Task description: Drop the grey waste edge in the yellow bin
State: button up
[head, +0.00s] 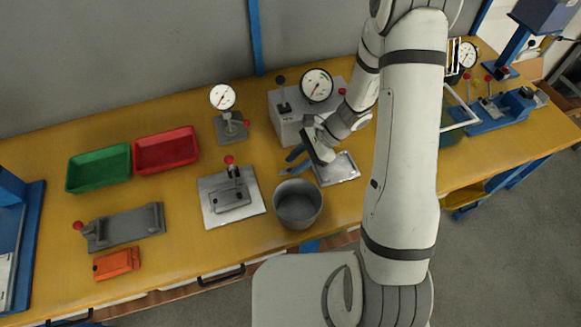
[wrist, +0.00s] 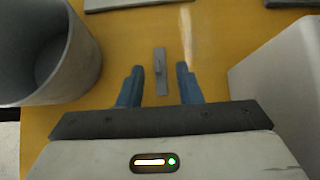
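The grey waste edge is a short, narrow grey strip (wrist: 160,76) on the yellow tabletop. In the wrist view it lies between my gripper's two blue fingers, with a gap on each side. My gripper (head: 293,161) is open and empty; it also shows in the wrist view (wrist: 160,85). In the head view a small grey piece (head: 283,172) beside the fingertips seems to be this strip. A yellow box (head: 464,198), which looks like the yellow bin, is partly visible below the table's front edge at right; its inside is mostly hidden.
A round grey bin (head: 298,205) stands close to my gripper, also in the wrist view (wrist: 50,55). A grey gauge block (head: 290,125) stands behind. A metal plate (head: 343,170) lies to the right, a clamp fixture (head: 230,198) to the left. Red (head: 166,150) and green (head: 98,169) trays sit further left.

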jog(key=shift+s+a+f, duration=0.15)
jog(key=shift+a+f, duration=0.15)
jog(key=shift+f, duration=0.05)
jog(key=shift+c, duration=0.2)
grip_shut()
jog(key=shift+r, duration=0.1)
